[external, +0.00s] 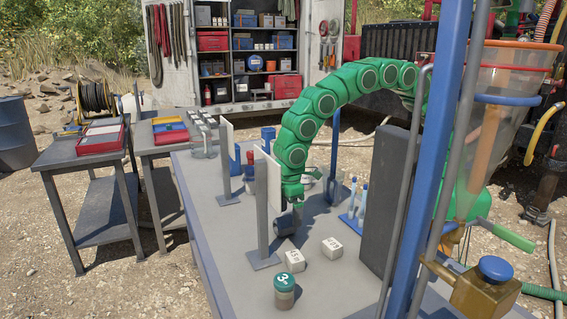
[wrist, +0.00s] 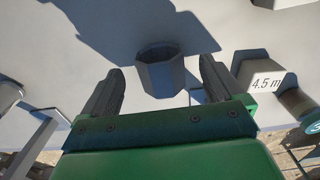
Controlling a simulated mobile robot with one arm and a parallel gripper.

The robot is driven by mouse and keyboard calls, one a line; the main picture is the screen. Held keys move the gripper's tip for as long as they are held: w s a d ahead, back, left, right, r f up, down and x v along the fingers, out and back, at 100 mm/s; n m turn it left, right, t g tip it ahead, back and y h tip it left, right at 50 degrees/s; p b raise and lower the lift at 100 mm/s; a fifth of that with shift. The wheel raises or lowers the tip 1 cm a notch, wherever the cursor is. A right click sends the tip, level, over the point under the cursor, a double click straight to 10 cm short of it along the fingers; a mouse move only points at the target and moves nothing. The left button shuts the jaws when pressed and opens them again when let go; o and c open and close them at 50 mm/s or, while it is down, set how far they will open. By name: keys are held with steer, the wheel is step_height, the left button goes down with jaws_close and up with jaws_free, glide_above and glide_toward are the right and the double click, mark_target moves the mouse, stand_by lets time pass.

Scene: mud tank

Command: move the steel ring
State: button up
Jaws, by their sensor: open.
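The steel ring (wrist: 163,76) is a dark grey faceted collar with an open, dark middle. In the wrist view it stands on the grey tabletop just beyond and between my fingertips; I cannot tell whether they touch it. My gripper (wrist: 161,66) is open, with one dark finger on each side and nothing held. In the external view my green arm arches down to the table. My gripper (external: 293,204) is just above a grey piece (external: 283,224) that appears to be the ring, partly hidden by the fingers.
White blocks (external: 294,260) (external: 331,248) lie in front; one (wrist: 265,81) reads "4.5 m". A green-capped jar (external: 284,291) stands nearer. Upright panels on posts (external: 268,200) stand left. A dark slab (external: 386,200) and blue post (external: 425,170) stand right. The front-left tabletop is clear.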

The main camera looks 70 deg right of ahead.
mark_target(289, 216)
steer(key=shift+f, duration=1.95)
steer(key=shift+c, duration=0.2)
steer(key=shift+w, duration=0.1)
steer(key=c, duration=1.2)
